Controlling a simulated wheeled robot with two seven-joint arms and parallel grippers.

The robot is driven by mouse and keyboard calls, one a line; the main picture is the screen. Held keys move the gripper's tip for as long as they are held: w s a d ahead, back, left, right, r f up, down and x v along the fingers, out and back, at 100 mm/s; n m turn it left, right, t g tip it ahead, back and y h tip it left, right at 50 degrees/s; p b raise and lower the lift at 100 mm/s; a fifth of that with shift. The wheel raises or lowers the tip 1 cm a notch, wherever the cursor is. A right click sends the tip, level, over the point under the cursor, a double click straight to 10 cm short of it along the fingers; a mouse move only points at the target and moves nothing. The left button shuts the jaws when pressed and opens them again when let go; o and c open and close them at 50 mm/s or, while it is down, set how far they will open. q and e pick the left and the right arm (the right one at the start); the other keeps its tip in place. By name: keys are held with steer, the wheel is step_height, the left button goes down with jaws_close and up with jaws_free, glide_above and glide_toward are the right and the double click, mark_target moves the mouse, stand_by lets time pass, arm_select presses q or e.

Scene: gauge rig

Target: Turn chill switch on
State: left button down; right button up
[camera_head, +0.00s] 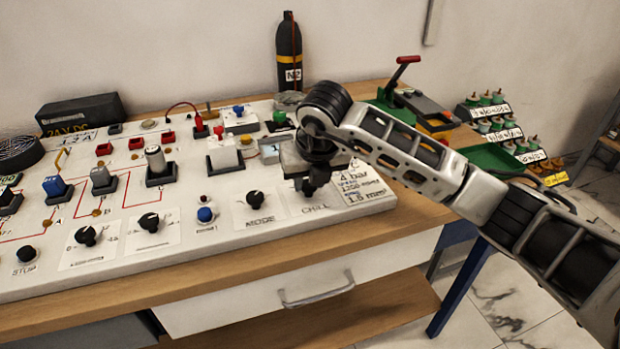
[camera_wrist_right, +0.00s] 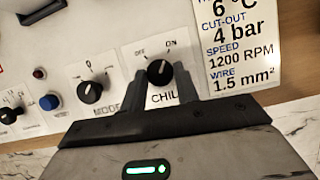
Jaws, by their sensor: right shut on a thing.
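The chill switch (camera_wrist_right: 160,73) is a black rotary knob on a white plate marked OFF on the left and ON on the right, with CHILL printed below. In the right wrist view my right gripper (camera_wrist_right: 165,85) has its two fingers on either side of the knob, shut on it. The knob's white pointer mark aims up and slightly right, near the ON label. In the head view my right gripper (camera_head: 312,186) reaches down over the chill plate (camera_head: 318,208) and hides the knob. My left gripper is not in view.
The mode knob (camera_head: 255,199) sits just left of the chill plate, and a blue button (camera_head: 205,214) further left. A label card (camera_head: 362,190) with printed values lies to the right. A black N2 bottle (camera_head: 289,55) stands behind the panel.

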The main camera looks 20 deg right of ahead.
steer(key=o, duration=1)
steer(key=shift+c, duration=0.2)
steer(key=shift+r, duration=0.15)
steer(key=b+v, duration=0.1)
steer(key=v, duration=1.4)
steer(key=shift+s+r, duration=0.25)
steer(key=shift+r, duration=0.1)
steer(key=shift+f, duration=0.1)
